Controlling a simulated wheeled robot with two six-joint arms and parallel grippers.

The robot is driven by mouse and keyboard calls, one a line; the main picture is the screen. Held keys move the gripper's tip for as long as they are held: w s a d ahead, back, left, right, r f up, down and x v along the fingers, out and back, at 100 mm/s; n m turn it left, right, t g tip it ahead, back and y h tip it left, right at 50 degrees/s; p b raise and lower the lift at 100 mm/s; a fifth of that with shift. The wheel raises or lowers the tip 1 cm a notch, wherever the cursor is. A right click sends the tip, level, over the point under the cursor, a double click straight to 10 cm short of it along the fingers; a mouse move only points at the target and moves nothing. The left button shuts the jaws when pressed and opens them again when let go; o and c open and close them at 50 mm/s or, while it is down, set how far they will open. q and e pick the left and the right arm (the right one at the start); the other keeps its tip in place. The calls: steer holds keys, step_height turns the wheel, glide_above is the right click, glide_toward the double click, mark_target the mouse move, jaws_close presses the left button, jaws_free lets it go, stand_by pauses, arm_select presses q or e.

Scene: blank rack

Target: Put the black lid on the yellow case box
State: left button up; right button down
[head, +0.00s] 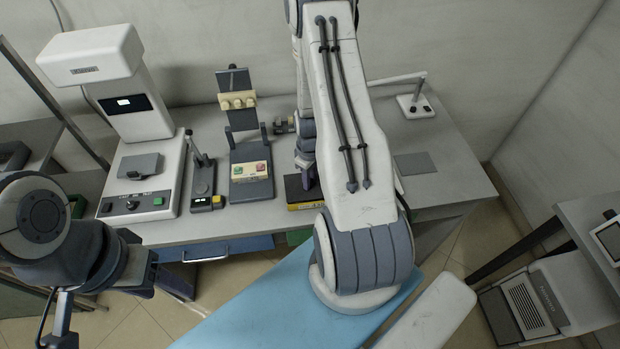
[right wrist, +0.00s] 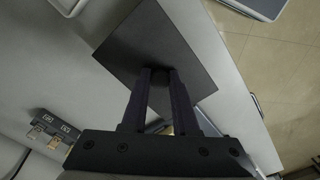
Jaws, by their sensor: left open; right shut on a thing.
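The yellow case box (head: 305,206) stands near the front edge of the grey bench, showing as a yellow band with dark markings. The flat black lid (head: 293,188) lies directly over it in the head view. In the right wrist view the square black lid (right wrist: 150,45) fills the area beyond the fingers. My right gripper (head: 306,181) comes down from above and is shut on the lid near its middle (right wrist: 158,98). I cannot tell whether the lid touches the box. My left gripper (head: 147,272) is open and empty, low at the left, away from the box.
A large white instrument (head: 135,160) is further left. A grey pad (head: 415,163) lies on the right, with clear bench around it.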

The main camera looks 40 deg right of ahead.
steer(key=shift+f+b, duration=0.5)
steer(key=shift+f, duration=0.25)
steer(key=c, duration=0.6)
jaws_free()
steer(key=shift+r, duration=0.1)
step_height(320, 180, up, 10)
steer(key=shift+r+b, duration=0.25)
steer(key=shift+b, duration=0.55)
